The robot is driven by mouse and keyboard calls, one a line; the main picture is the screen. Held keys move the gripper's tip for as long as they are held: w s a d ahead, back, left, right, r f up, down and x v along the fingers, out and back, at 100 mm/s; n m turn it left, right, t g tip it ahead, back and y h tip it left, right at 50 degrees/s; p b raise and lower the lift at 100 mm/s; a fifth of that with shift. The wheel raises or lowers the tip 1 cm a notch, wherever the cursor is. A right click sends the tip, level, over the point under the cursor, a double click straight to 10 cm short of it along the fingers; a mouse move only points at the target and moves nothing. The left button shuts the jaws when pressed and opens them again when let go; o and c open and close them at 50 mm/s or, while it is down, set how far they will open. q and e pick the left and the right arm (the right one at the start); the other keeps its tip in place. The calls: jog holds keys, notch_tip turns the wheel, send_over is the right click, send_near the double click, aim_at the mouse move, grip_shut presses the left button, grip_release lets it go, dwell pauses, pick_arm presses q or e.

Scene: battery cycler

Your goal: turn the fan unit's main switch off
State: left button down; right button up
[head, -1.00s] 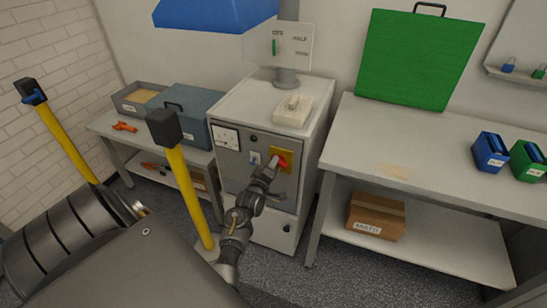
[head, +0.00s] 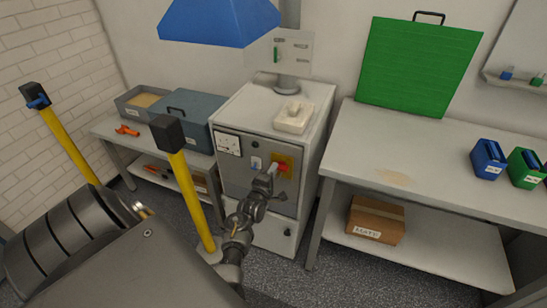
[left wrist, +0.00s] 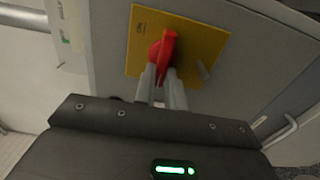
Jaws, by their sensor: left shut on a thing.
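The fan unit (head: 231,181) is a grey cabinet between two benches. Its main switch is a red handle (head: 282,168) on a yellow plate (head: 290,160). In the left wrist view the red handle (left wrist: 165,55) stands out from the yellow plate (left wrist: 205,35), roughly upright in the picture. My left gripper (head: 273,169) is at the switch, its two pale fingers (left wrist: 160,80) shut on the red handle. The fingers hide the lower part of the handle. My right gripper is not in view.
A white block (head: 294,118) lies on top of the cabinet. A blue hood (head: 215,22) hangs above. A yellow post (head: 190,195) with a black cap stands left of my arm. The right bench (head: 400,150) holds a green panel (head: 420,65) and small bins.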

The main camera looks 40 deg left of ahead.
pick_arm(q)
jog(key=c, duration=1.5)
grip_release()
jog(key=shift+o, duration=0.2)
jog(key=shift+s, duration=0.1)
jog(key=p+v, duration=0.5)
jog(key=v, duration=0.5)
jog(key=shift+s+p, duration=0.3)
jog(key=shift+p, duration=0.05)
jog(key=shift+d, duration=0.15)
